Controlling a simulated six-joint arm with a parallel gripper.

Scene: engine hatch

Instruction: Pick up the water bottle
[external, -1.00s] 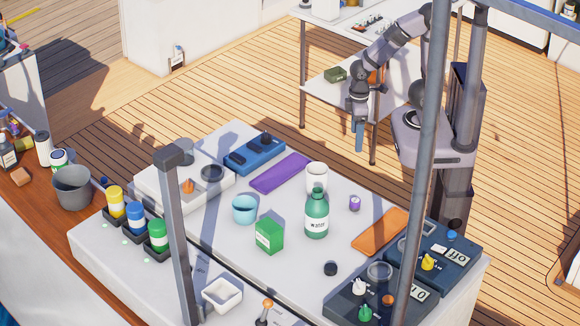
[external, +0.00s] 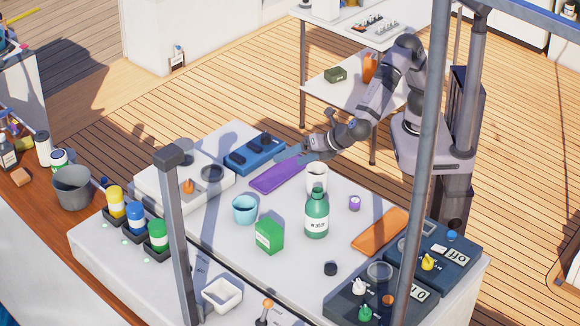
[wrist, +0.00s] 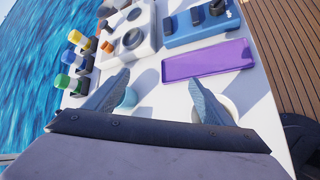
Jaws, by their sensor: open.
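The water bottle is most likely the green bottle (external: 316,214) with a white label, standing upright near the middle of the white table in the external view. My gripper (external: 284,154) is above the table's far edge, near the purple tray (external: 280,173), behind and to the left of the bottle. In the wrist view my gripper (wrist: 160,92) has its two fingers spread wide with nothing held between them. The green bottle does not show in the wrist view.
A white cup (external: 317,177), a light blue cup (external: 244,210) and a green box (external: 269,236) stand close to the bottle. A small purple item (external: 354,203) and an orange tray (external: 380,231) are to its right. A grey post (external: 178,240) rises in front.

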